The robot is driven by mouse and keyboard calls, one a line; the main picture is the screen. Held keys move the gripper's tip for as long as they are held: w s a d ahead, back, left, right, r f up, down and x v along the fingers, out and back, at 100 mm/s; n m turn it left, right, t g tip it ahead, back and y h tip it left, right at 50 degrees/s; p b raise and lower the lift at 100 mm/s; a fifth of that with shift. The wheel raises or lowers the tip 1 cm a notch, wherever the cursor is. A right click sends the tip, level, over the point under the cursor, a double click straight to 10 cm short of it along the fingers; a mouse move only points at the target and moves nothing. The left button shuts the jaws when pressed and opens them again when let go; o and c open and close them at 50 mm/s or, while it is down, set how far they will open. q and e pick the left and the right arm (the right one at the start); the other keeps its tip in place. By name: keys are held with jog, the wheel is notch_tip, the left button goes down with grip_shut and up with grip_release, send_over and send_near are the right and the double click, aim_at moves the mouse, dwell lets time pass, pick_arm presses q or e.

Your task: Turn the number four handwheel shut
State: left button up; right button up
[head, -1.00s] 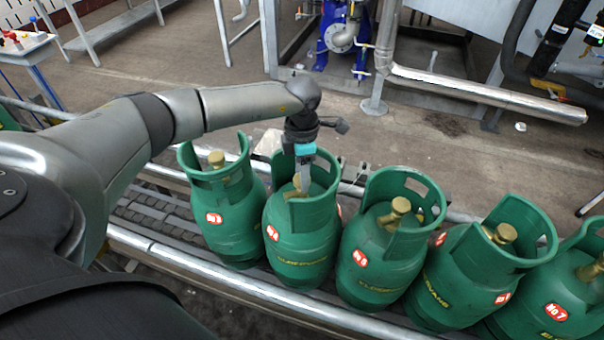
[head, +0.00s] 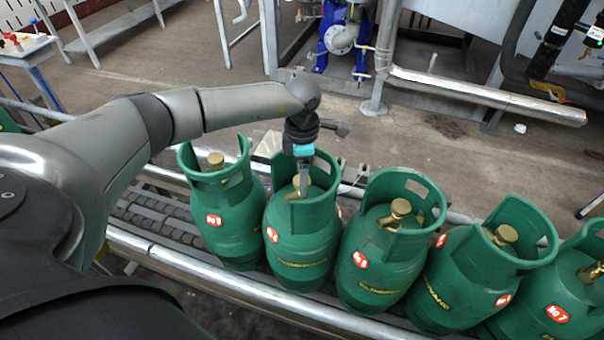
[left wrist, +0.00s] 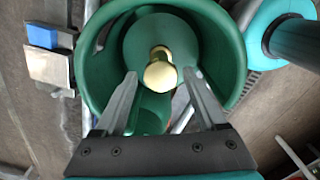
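A row of green gas cylinders with brass valve handwheels stands on the conveyor. My left gripper (head: 303,186) reaches down into the collar of the second cylinder from the left (head: 300,243). That cylinder's red-and-white label is too blurred to read surely. Its brass handwheel (head: 294,195) is partly hidden by the fingers. In the left wrist view the handwheel (left wrist: 160,73) lies between and slightly beyond the tips of my open left gripper (left wrist: 161,77), with a gap on both sides. The collar (left wrist: 232,45) surrounds the fingers. My right gripper is not in view.
One cylinder (head: 232,225) stands to the left, and several stand to the right, including a close neighbour (head: 375,265); the rightmost label looks like No 7. A metal conveyor rail (head: 200,270) runs along the near side. Pipework (head: 480,94) stands behind.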

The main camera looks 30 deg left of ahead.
pick_arm(q)
jog(key=shift+o, duration=0.4)
notch_tip(320, 180, up, 15)
jog(key=p, duration=0.3)
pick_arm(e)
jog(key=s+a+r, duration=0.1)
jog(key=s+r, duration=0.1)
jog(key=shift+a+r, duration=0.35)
pick_arm(q)
jog(key=shift+r, duration=0.1)
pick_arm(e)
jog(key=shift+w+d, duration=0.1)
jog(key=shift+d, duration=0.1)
